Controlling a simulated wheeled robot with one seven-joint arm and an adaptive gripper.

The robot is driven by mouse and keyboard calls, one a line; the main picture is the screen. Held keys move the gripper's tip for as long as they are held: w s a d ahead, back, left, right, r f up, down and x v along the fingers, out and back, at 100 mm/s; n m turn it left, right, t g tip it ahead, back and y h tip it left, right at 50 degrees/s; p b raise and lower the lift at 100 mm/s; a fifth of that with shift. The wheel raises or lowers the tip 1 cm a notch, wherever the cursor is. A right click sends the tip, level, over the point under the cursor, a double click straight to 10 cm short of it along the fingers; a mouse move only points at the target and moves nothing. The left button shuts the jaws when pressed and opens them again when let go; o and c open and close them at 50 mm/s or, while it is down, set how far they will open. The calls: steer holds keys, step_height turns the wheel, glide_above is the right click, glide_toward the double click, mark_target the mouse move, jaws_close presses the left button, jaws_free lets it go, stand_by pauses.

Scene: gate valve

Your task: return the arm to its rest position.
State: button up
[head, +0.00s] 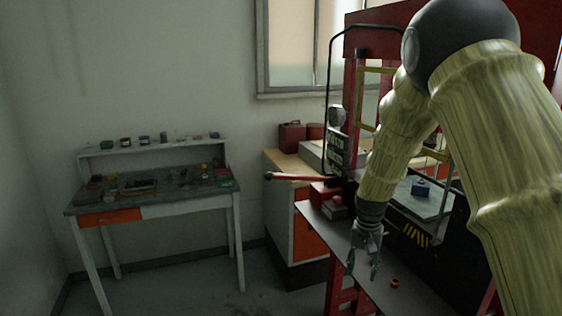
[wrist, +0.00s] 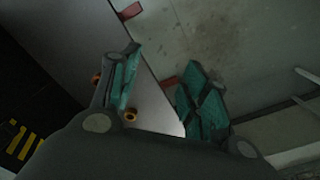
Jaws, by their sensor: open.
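My arm, in a yellowish sleeve, fills the right of the head view and bends down from a dark joint at the top. My gripper (head: 362,268) hangs at its end, fingers pointing down, over the grey ledge (head: 330,226) of the red-framed machine. In the wrist view the two teal-padded fingers (wrist: 160,92) stand apart with nothing between them. A small orange-brown part (head: 395,283) lies on the ledge to the right of the gripper. The arm hides part of the machine.
A red bar (head: 300,177) sticks out left from the machine (head: 354,95). A wooden-topped cabinet (head: 279,215) stands behind it. A workbench (head: 150,208) with small items is against the wall at left. The floor (head: 190,290) between bench and machine is clear.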

steer(key=s+f+n+b, duration=0.1)
steer(key=s+f, duration=0.5)
steer(key=f, duration=0.3)
steer(key=s+f+b, duration=0.1)
steer(key=s+f, duration=0.5)
steer(key=f, duration=0.3)
steer(key=s+f+n+b, duration=0.1)
steer(key=s+f+b, duration=0.1)
steer(key=s+f, duration=0.6)
steer(key=s+f+b, duration=0.1)
steer(key=s+f, duration=0.4)
steer(key=s, duration=0.4)
steer(key=s+f+n+b, duration=0.1)
steer(key=s+f, duration=0.4)
steer(key=s, duration=0.4)
steer(key=s+f+n+b, duration=0.1)
steer(key=s+f+b, duration=0.1)
steer(key=s+f, duration=0.3)
steer(key=s, duration=0.4)
steer(key=shift+a+f, duration=0.25)
steer(key=shift+a, duration=0.05)
